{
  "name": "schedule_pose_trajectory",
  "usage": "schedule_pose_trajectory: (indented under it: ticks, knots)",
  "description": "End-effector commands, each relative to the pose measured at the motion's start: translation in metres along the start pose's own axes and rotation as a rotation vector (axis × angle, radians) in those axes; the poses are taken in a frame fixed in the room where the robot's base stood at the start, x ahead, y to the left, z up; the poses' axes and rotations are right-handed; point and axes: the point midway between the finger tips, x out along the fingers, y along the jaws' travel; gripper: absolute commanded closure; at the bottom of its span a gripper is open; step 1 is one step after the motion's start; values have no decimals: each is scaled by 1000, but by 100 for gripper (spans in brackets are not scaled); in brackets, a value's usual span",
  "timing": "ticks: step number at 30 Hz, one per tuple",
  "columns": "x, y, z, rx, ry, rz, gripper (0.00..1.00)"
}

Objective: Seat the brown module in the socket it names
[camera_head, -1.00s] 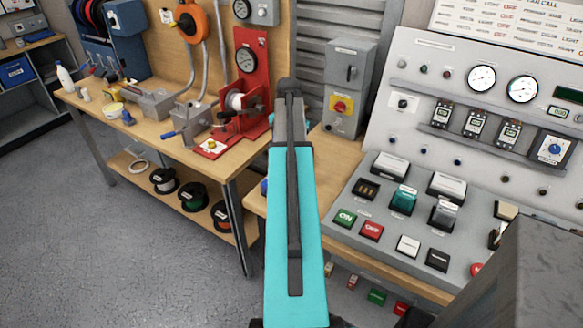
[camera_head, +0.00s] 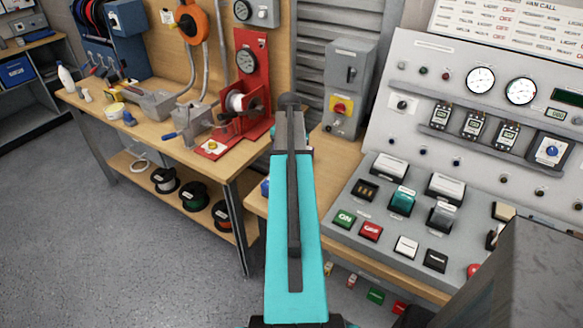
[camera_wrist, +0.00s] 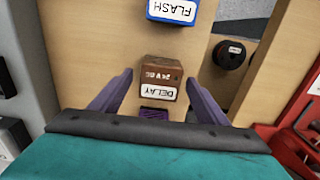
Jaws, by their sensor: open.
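The brown module (camera_wrist: 160,76) is a small box labelled DELAY and 24 V DC, standing on the wooden bench top in the wrist view. My gripper (camera_wrist: 158,82) is open, with one purple finger on each side of the module. Gaps show between the fingers and its sides. In the head view my arm hides the module. A blue module (camera_wrist: 172,10) labelled FLASH lies beyond it. No socket labelled DELAY can be made out. The sloped grey console (camera_head: 470,165) stands to the right in the head view; its small labels are mostly unreadable.
A dark purple object (camera_wrist: 155,114) shows close to the brown module, partly hidden by my gripper. A red stand (camera_head: 247,80) with a spool is on the left bench. A grey switch box (camera_head: 347,88) stands behind. Open floor (camera_head: 110,250) lies at left.

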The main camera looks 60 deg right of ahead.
Motion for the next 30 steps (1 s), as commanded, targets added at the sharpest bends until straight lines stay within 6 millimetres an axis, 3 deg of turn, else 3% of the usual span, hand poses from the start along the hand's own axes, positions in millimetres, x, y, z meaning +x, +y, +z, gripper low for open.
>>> schedule_pose_trajectory:
  ticks: [6,22,30]
  knots:
    - [10,0,0,0,-1,0,31]
    - [10,0,0,0,0,0,31]
    - [10,0,0,1,0,0,75]
